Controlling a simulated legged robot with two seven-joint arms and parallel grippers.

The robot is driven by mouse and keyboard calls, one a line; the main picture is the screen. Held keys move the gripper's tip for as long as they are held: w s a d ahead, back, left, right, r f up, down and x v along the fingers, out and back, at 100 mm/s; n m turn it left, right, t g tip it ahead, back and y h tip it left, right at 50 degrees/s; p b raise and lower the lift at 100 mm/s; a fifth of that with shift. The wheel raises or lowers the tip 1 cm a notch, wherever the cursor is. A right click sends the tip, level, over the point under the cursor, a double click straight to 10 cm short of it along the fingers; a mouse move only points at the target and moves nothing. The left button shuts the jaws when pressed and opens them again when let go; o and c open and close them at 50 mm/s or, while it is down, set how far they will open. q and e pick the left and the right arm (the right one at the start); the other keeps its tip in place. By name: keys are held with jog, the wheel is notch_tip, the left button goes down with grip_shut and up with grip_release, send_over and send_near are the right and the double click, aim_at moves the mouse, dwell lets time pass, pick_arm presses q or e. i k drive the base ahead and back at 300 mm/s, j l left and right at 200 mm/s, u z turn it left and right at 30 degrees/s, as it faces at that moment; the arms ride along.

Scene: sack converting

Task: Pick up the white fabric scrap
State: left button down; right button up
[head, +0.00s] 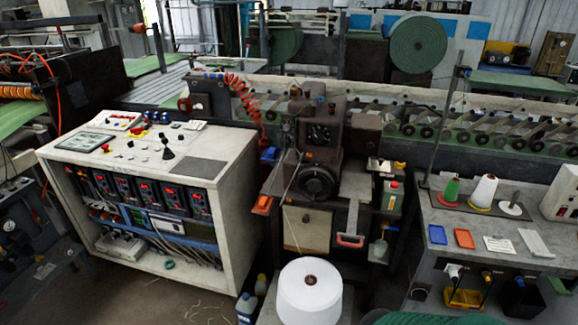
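No piece is clearly recognisable as the white fabric scrap. A flat white strip (536,243) lies on the grey table at the right and could be it; I cannot tell its material. A white card with dark marks (498,245) lies just left of the strip, apart from it. Thin pale threads (203,306) lie on the floor at the lower left. Neither of my grippers shows in the head view.
The grey table (450,213) also holds an orange piece (464,238), a blue piece (438,234) and thread spools (484,190). A big white cone (309,293) stands at the front centre. A control cabinet (222,195) fills the left, beside a sewing machine (320,150).

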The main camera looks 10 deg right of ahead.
aim_at(537, 248)
jog(key=i+j+z, duration=0.25)
jog(key=i+j, duration=0.25)
jog(key=j, duration=0.2)
jog(key=z, duration=2.1)
